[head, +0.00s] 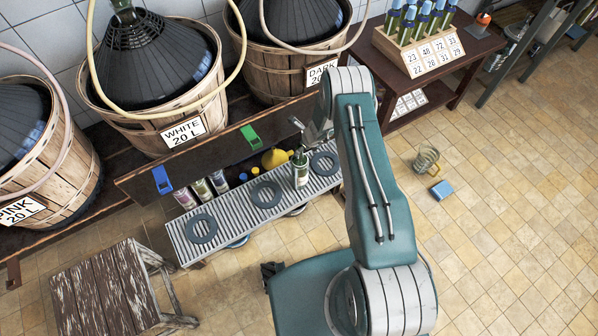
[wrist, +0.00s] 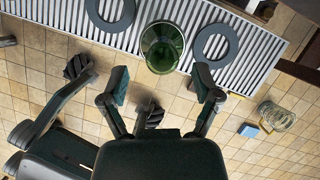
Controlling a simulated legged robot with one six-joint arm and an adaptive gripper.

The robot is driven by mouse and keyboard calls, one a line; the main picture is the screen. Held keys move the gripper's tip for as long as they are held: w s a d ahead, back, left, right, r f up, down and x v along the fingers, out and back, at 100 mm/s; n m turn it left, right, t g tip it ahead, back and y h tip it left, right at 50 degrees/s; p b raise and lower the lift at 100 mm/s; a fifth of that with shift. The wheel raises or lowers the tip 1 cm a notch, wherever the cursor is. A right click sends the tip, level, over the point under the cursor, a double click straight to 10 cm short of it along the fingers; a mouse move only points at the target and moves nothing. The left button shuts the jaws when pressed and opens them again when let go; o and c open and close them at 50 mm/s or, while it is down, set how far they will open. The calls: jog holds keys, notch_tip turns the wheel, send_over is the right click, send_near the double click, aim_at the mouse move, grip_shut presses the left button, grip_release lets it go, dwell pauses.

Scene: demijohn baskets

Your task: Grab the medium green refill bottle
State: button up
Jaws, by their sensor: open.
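The green bottle (head: 300,172) stands upright on the slatted metal grate (head: 225,215), between the middle and right dark rings. In the wrist view the green bottle (wrist: 162,48) is seen from above, mouth toward the camera. My gripper (wrist: 161,83) is open and empty. Its fingertips are spread wider than the bottle, which lies just beyond them in the picture, roughly centred between them. No contact shows. In the head view my arm's end is near the bottle, and the fingers are hard to make out. Whether this is the medium size cannot be told.
Rings (head: 266,194) lie on the grate. Smaller bottles (head: 202,189) and a yellow item (head: 275,158) stand behind it. Large demijohn baskets (head: 150,70) line the wall. A bottle crate (head: 418,50) is at back right. A glass mug (head: 427,160) and blue sponge (head: 441,190) lie on the floor.

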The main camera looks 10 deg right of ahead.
aim_at(300, 167)
jog(key=x, duration=0.3)
jog(key=shift+s+d+f, duration=0.1)
jog(key=shift+s+f, duration=0.05)
jog(key=shift+f, duration=0.25)
jog(key=shift+d+f, duration=0.15)
jog(key=shift+d, duration=0.1)
jog(key=shift+a, duration=0.3)
grip_shut()
jog(key=shift+d, duration=0.15)
